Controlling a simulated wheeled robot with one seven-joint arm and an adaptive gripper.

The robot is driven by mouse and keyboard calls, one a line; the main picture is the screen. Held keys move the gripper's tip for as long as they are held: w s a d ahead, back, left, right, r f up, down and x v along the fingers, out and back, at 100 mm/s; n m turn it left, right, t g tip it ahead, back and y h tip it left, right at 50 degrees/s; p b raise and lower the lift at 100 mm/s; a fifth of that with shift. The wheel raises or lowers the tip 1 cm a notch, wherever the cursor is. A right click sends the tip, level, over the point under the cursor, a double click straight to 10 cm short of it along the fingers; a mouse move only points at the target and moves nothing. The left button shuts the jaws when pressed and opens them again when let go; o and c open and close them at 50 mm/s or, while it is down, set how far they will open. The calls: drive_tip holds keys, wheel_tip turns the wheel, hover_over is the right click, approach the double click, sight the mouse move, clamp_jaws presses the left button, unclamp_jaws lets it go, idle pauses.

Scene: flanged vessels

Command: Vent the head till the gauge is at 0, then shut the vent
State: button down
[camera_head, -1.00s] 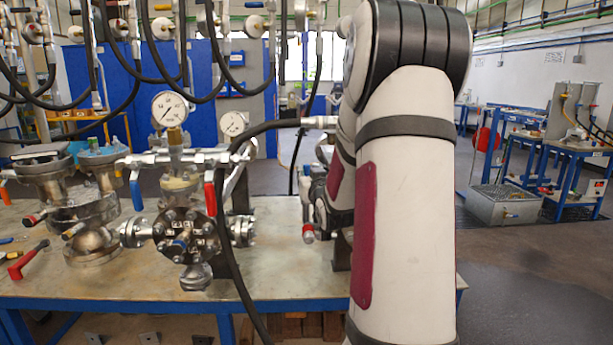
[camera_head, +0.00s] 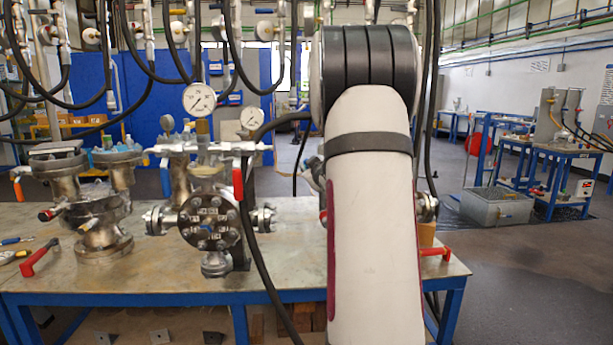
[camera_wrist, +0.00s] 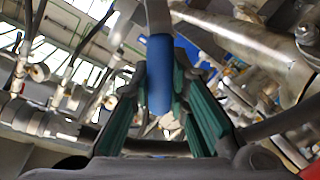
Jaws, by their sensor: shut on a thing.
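In the wrist view, my gripper (camera_wrist: 162,95) has its green-padded fingers shut on a blue-sleeved handle (camera_wrist: 159,72), which runs upward into a grey bar. In the head view my arm hides the gripper and most of a vessel at the right, so I cannot tell which vessel the handle belongs to. A bolted round flanged vessel (camera_head: 210,218) stands mid-bench, with a gauge (camera_head: 199,99) above it. The gauge's reading is too small to tell. A red handle (camera_head: 238,180) and a blue handle (camera_head: 165,182) hang from its top pipework. A second gauge (camera_head: 251,118) stands behind.
The steel bench (camera_head: 150,275) has a blue frame. Another vessel (camera_head: 92,205) stands at left beside a loose red-handled tool (camera_head: 38,258). A black hose (camera_head: 258,245) hangs over the bench front, close to my arm. More hoses hang overhead.

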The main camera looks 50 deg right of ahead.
wheel_tip(320, 180, down, 6)
drive_tip(key=w+a+n+g+h+b, duration=0.1)
drive_tip(key=w+a+n+g+b, duration=0.1)
drive_tip(key=n+b, duration=0.7)
drive_tip(key=b, duration=0.8)
drive_tip(key=shift+w+b, duration=0.15)
drive_tip(key=shift+b, duration=0.2)
drive_tip(key=shift+g+h, duration=0.3)
drive_tip(key=c, duration=1.5)
unclamp_jaws()
drive_tip(key=shift+f, duration=0.1)
drive_tip(key=shift+v, duration=6)
